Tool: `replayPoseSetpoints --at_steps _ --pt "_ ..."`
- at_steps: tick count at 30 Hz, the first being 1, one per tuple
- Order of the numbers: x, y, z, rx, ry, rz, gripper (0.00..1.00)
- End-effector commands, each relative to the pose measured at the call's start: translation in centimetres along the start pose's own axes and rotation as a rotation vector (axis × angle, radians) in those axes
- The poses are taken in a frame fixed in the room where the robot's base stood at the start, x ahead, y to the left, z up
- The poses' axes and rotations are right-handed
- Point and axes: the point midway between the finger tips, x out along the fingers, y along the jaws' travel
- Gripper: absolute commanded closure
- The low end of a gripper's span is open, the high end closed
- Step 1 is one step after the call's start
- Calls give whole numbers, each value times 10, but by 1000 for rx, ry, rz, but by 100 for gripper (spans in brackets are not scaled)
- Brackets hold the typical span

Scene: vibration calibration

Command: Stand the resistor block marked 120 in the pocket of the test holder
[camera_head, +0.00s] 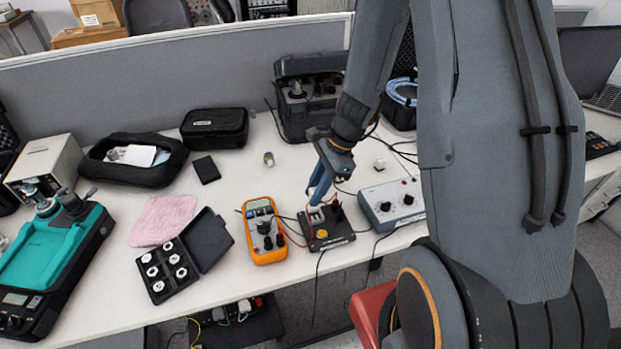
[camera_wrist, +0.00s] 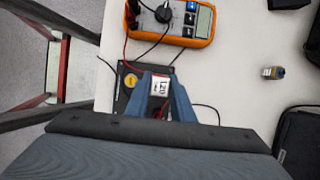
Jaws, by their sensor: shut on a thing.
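My gripper (camera_head: 318,197) reaches down over the black test holder (camera_head: 335,240) at the front of the bench. In the wrist view, the blue fingers of my gripper (camera_wrist: 160,88) are shut on a white block marked 120 (camera_wrist: 160,86). The block also shows between the fingertips in the head view (camera_head: 316,213). It is over or at the test holder (camera_wrist: 125,78); I cannot tell whether it is seated in the pocket, which is hidden behind the block and fingers.
The orange multimeter (camera_head: 263,252) stands just left of the holder, with leads running to it. A grey box with knobs (camera_head: 392,203) is close on the right. An open black case (camera_head: 165,285) with several white blocks lies further left, beside a pink cloth (camera_head: 163,220).

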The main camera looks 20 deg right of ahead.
Motion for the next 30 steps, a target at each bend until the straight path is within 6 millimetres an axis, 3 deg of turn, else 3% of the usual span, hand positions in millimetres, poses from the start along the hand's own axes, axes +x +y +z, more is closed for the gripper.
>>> replayPoseSetpoints --at_steps 18,30 --pt "42 -1 -18 1 0 -1 100" --pt "44 0 -18 1 0 -1 100"
